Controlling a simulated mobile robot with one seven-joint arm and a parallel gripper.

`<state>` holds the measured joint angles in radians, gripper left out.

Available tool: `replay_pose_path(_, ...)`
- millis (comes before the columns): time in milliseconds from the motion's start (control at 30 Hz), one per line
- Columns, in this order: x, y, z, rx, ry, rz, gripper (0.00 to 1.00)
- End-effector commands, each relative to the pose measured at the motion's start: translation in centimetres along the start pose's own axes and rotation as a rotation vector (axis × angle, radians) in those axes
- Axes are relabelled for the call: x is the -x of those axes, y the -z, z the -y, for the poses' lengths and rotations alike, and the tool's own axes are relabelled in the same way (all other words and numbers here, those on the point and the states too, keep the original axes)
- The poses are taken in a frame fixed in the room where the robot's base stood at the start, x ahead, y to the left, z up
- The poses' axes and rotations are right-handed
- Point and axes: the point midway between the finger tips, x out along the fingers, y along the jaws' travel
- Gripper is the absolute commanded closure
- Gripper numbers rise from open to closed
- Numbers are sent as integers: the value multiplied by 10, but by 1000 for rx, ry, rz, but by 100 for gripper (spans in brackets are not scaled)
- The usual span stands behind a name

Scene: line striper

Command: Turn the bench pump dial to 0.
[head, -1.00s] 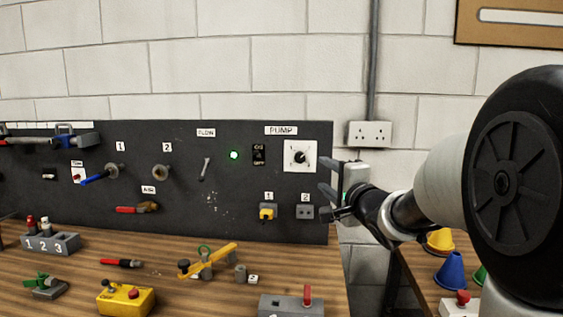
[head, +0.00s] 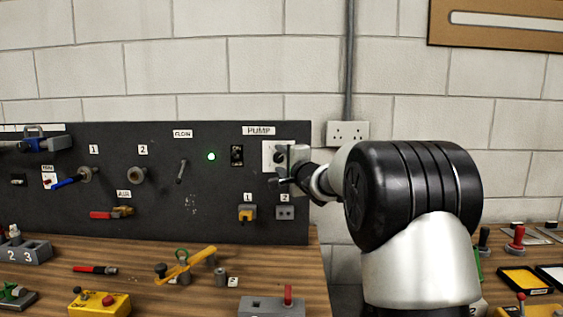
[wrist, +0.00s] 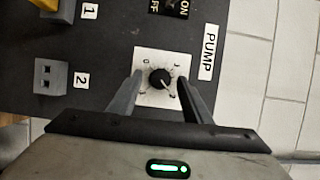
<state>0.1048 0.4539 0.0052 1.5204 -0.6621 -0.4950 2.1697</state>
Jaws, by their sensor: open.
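The pump dial (wrist: 160,78) is a round black knob with a light pointer line on a white plate (wrist: 143,58), beside the PUMP label (wrist: 209,52). In the wrist view the pointer slants toward the lower right, away from the 0 mark at the plate's upper left. My gripper (wrist: 160,88) is open, with one finger on each side of the dial; I cannot tell if they touch it. In the head view my gripper (head: 281,168) is in front of the white plate (head: 268,150) and partly hides the dial.
A black ON/OFF switch (head: 237,156) and a lit green lamp (head: 211,156) are left of the dial. A grey box with a red lever (head: 288,294) stands on the bench below.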

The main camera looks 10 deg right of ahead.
Motion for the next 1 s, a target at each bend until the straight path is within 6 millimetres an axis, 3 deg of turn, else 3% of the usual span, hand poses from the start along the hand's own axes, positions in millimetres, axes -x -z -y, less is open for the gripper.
replay_pose_path(233, -1, 0, 0, 0, 0, 0, 55)
replay_pose_path(500, 0, 0, 0, 0, 0, 0, 96)
replay_pose_path(1000, 0, 0, 9, 140, -61, -1, 96)
